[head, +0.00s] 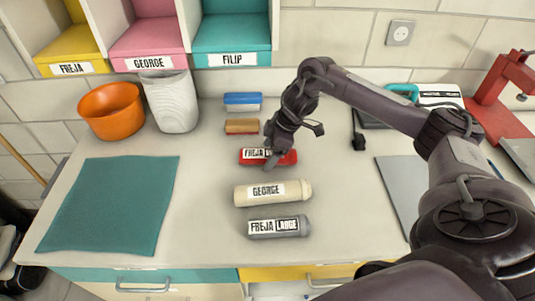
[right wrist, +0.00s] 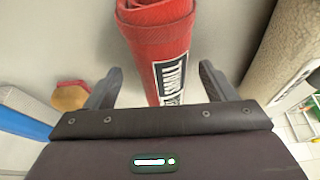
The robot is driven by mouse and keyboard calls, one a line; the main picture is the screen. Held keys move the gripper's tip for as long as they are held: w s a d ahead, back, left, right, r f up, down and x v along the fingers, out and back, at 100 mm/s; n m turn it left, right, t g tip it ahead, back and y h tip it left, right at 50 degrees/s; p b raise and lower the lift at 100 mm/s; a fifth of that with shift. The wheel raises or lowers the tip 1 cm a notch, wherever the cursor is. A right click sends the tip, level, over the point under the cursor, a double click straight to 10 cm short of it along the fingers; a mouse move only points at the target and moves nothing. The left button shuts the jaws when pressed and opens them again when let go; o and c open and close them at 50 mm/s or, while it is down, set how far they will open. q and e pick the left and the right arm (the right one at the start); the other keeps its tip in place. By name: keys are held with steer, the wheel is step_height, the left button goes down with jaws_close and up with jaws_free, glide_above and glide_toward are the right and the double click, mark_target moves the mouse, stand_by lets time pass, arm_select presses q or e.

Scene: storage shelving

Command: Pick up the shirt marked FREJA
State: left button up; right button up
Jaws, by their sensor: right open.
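A red rolled shirt (head: 288,158) lies on the counter, its white label reading FREJA, the rest covered by my gripper in the head view. In the right wrist view the red roll (right wrist: 160,40) shows a label part that seems to read SMALL. My right gripper (head: 271,152) is over this roll; in the right wrist view the open gripper (right wrist: 160,88) has one finger on each side of it. A grey roll (head: 279,234) marked FREJA LARGE lies nearest the front edge. A cream roll (head: 297,186) marked GEORGE lies between them. My left gripper is out of view.
A blue brush-like block (head: 242,98) and a wooden-topped one (head: 241,126) lie behind the red roll. An orange bowl (head: 108,112), white bin (head: 172,104) and teal cloth (head: 110,205) are left. Labelled cubbies FREJA (head: 70,69), GEORGE (head: 150,63) and FILIP (head: 232,59) stand behind.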

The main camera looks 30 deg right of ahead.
steer(key=c, duration=1.1)
steer(key=shift+r, duration=0.1)
steer(key=shift+c, duration=0.2)
